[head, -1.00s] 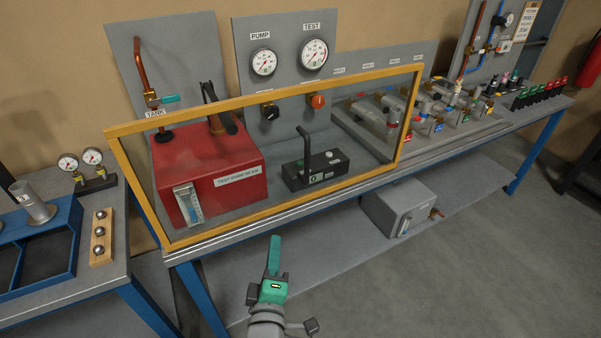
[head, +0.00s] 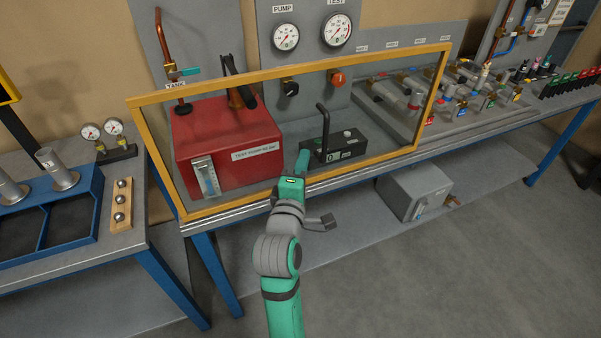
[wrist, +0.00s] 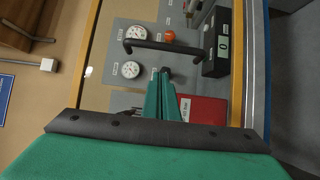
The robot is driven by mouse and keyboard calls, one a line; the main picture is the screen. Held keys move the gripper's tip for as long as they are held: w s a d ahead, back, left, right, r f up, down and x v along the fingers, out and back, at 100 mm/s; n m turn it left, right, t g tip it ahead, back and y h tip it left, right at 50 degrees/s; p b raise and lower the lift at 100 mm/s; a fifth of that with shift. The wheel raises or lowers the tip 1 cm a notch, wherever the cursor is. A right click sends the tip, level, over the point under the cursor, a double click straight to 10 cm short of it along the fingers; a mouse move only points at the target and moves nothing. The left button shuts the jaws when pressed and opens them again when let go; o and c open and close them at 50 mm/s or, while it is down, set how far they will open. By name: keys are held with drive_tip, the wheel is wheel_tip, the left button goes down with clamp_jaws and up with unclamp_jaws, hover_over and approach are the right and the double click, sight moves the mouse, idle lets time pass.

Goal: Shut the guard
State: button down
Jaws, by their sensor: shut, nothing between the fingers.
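The guard is a clear panel in a yellow frame (head: 290,74), standing upright along the front of the bench before the red test pump (head: 215,140).
A side bench with a blue tray (head: 75,220) and a wooden ball holder (head: 121,205) stands at the left. Valves and fittings (head: 480,85) fill the bench at the right. A grey box (head: 415,190) sits on the lower shelf. The floor at front right is clear.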

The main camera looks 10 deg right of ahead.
drive_tip(key=w+d, duration=0.4)
drive_tip(key=shift+d, duration=0.15)
drive_tip(key=shift+w, duration=0.2)
